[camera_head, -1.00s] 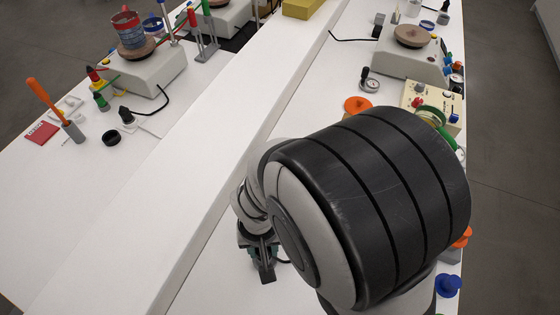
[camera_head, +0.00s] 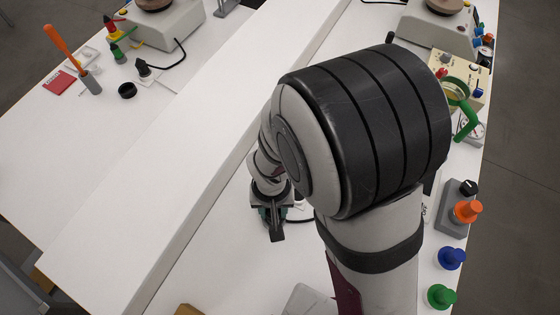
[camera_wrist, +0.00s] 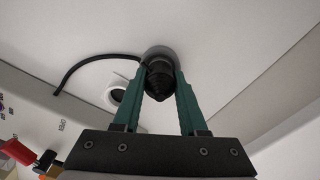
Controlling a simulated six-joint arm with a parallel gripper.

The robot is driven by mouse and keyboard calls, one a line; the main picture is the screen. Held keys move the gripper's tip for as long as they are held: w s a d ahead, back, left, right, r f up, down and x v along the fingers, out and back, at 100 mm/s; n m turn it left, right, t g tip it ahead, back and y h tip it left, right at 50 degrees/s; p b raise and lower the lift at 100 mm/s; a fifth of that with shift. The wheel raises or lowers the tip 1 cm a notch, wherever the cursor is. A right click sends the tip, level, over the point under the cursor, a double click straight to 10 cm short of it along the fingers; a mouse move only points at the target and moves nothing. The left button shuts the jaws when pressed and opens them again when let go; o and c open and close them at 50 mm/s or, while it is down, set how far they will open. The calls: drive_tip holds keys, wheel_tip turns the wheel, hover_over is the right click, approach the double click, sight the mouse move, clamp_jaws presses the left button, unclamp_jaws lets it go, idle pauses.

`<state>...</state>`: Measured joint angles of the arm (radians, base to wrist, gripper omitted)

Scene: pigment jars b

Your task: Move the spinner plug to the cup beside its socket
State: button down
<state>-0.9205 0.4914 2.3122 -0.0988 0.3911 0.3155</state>
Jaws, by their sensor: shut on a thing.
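In the wrist view, my gripper (camera_wrist: 160,80) has its two green fingers shut on a black ribbed plug (camera_wrist: 158,82). A black cable (camera_wrist: 95,58) runs off to the left from it. A grey round rim (camera_wrist: 160,50) shows right behind the plug; I cannot tell whether the plug sits in it or above it. A white ring with a dark opening (camera_wrist: 116,95) lies just left of the fingers; whether it is the cup or the socket is unclear. In the head view, my gripper (camera_head: 274,222) points down over the white bench, and the plug is hidden.
A spinner (camera_head: 435,25) stands at the back right. Orange (camera_head: 466,211), blue (camera_head: 452,258) and green (camera_head: 441,296) knob-like pieces line the right edge. A white raised ledge (camera_head: 200,130) runs along the left of my gripper. Another bench with several tools lies beyond it.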

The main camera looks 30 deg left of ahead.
drive_tip(key=shift+f, duration=0.25)
drive_tip(key=shift+c, duration=1.8)
unclamp_jaws()
wheel_tip(320, 180, up, 16)
drive_tip(key=shift+f, duration=0.1)
drive_tip(key=s+d+r+m+y, duration=0.1)
drive_tip(key=s+d+m, duration=0.1)
drive_tip(key=d+m, duration=0.3)
drive_tip(key=s+d+r+m, duration=0.2)
drive_tip(key=d+m, duration=0.4)
drive_tip(key=d, duration=0.8)
drive_tip(key=shift+s+d+r+y, duration=0.2)
drive_tip(key=shift+s+d+y, duration=0.1)
drive_tip(key=shift+s+y, duration=0.1)
